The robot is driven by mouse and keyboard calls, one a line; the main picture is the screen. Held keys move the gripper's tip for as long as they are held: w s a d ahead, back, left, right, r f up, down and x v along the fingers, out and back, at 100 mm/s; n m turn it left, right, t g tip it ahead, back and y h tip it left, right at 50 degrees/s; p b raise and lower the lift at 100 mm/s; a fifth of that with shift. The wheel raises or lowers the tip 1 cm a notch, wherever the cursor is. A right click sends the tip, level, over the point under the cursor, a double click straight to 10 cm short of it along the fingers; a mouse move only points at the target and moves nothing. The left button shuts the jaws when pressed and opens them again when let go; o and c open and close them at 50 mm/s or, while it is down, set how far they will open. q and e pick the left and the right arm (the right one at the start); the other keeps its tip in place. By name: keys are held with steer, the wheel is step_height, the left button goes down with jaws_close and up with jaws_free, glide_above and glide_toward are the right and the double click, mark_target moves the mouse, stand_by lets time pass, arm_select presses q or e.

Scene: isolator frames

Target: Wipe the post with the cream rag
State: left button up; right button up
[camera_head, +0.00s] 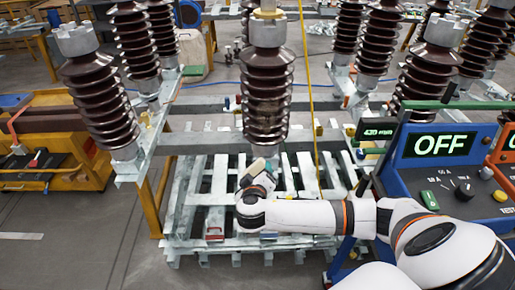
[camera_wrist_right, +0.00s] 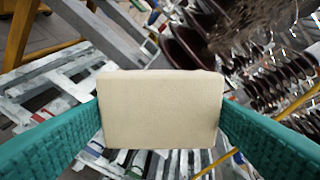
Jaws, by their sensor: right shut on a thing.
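The post (camera_head: 267,95) is a brown ribbed insulator with a grey metal cap, hanging or standing upright in the middle of the head view. Its lower ribs look dusty. My right gripper (camera_head: 260,176) is just below the post's lower end. It is shut on the cream rag (camera_head: 257,166), a folded pad that fills the middle of the right wrist view (camera_wrist_right: 160,110) between the teal fingers. Brown dusty ribs of the post (camera_wrist_right: 238,38) show beyond the rag there. I cannot tell whether the rag touches the post. My left gripper is not in view.
Other ribbed insulators stand to the left (camera_head: 100,100) and right (camera_head: 375,45). A pale slatted pallet (camera_head: 205,220) lies below. A blue control box reading OFF (camera_head: 440,145) stands at right, near my right arm. A yellow cart (camera_head: 65,175) is at left.

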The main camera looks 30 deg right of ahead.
mark_target(258, 160)
steer(key=w+d+r+t, duration=0.1)
steer(key=r, duration=0.1)
steer(key=w+r+t, duration=0.1)
steer(key=t, duration=0.1)
steer(key=w+d+r+n+t+h, duration=0.1)
steer(key=r, duration=0.1)
steer(key=shift+w+d+r+p, duration=0.25)
steer(key=shift+d+r+p, duration=0.05)
steer(key=shift+r+p, duration=0.05)
steer(key=shift+w+d+r+t, duration=0.15)
steer(key=shift+w+r+t, duration=0.1)
steer(key=shift+r+t, duration=0.1)
arm_select(q)
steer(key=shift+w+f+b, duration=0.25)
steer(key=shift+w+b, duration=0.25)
steer(key=shift+b, duration=0.2)
arm_select(e)
steer(key=shift+x, duration=2.75)
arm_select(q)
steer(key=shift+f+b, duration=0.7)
arm_select(e)
steer(key=shift+x, duration=0.95)
steer(key=shift+s+d, duration=0.1)
